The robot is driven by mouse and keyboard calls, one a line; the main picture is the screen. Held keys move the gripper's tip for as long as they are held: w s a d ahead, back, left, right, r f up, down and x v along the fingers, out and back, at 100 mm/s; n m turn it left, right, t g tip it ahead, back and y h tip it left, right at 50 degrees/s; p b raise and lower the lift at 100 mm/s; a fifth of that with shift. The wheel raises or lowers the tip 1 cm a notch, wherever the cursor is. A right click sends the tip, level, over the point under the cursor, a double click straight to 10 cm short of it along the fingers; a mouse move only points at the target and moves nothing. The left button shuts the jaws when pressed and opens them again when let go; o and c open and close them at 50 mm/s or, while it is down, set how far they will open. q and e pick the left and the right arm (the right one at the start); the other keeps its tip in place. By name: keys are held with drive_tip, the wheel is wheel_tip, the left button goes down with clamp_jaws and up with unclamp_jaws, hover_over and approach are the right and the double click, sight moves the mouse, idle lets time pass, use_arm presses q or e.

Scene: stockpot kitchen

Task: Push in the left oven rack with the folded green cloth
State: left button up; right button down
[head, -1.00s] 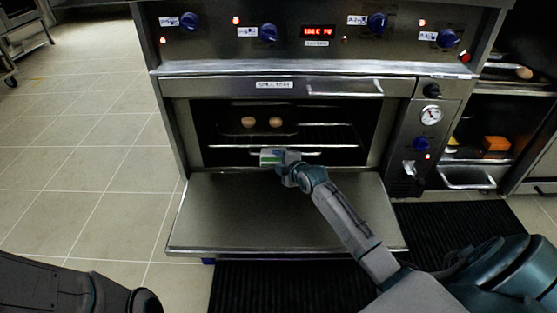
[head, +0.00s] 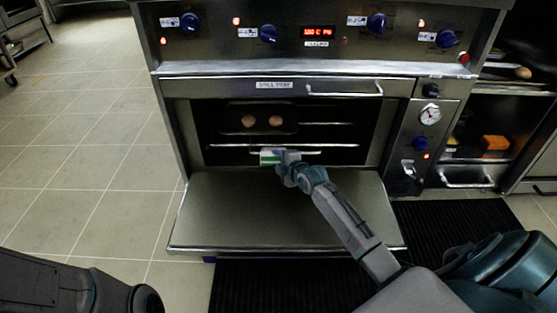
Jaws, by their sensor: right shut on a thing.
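My right gripper (head: 283,158) is shut on the folded green cloth (head: 268,157), a small green and white pad at the mouth of the open oven. The cloth is at the front bar (head: 235,146) of the oven rack; I cannot tell whether they touch. Inside, a dark tray (head: 262,130) bears two round brown things (head: 249,121) like eggs, left of the middle. My right wrist hides part of the oven's lower front edge. My left arm shows at the lower left, but its gripper is out of view.
The oven door (head: 250,215) is folded down flat below my right arm. A black mat (head: 290,285) lies on the floor in front. At the right, an orange thing (head: 495,143) sits in a neighbouring compartment. The tiled floor (head: 80,190) at left is clear.

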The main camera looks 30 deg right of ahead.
drive_tip(key=shift+s+a+r+p, duration=0.2)
drive_tip(key=shift+s+p, duration=0.1)
drive_tip(key=shift+p, duration=0.2)
idle(0.8)
drive_tip(key=shift+s+a+r+p, duration=0.25)
drive_tip(key=shift+s+p, duration=0.2)
drive_tip(key=shift+p, duration=0.2)
drive_tip(key=shift+s+a+r+p, duration=0.25)
drive_tip(key=shift+s+p, duration=0.15)
drive_tip(key=shift+p, duration=0.2)
drive_tip(key=shift+s+a+r+p, duration=0.3)
drive_tip(key=shift+s+p, duration=0.2)
drive_tip(key=shift+p, duration=0.1)
drive_tip(key=shift+s+a+r+p, duration=0.15)
drive_tip(key=shift+s+a+p, duration=0.15)
drive_tip(key=shift+s+p, duration=0.25)
drive_tip(key=shift+a, duration=0.15)
